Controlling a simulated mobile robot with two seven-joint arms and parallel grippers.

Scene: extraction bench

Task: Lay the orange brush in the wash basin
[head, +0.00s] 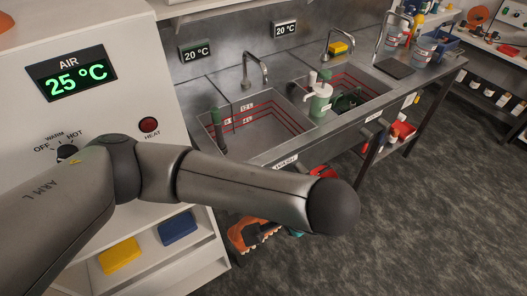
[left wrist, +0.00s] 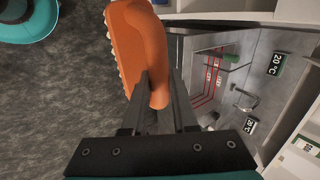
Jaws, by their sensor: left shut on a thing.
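The orange brush (left wrist: 143,40) with pale bristles is between the two dark fingers of my left gripper (left wrist: 157,88) in the left wrist view. The gripper is shut on its handle. In the head view the brush (head: 245,232) shows low, below my left forearm and in front of the bench, bristles downward; the gripper is mostly hidden by the arm. The steel bench has two basins with red level lines. The left basin (head: 262,131) holds a dark green upright item at its left end; the right basin (head: 368,84) holds a green object.
A yellow sponge (head: 341,47) lies behind the right basin. A white cabinet (head: 90,110) with a temperature display stands at the left. The grey floor at right is clear.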

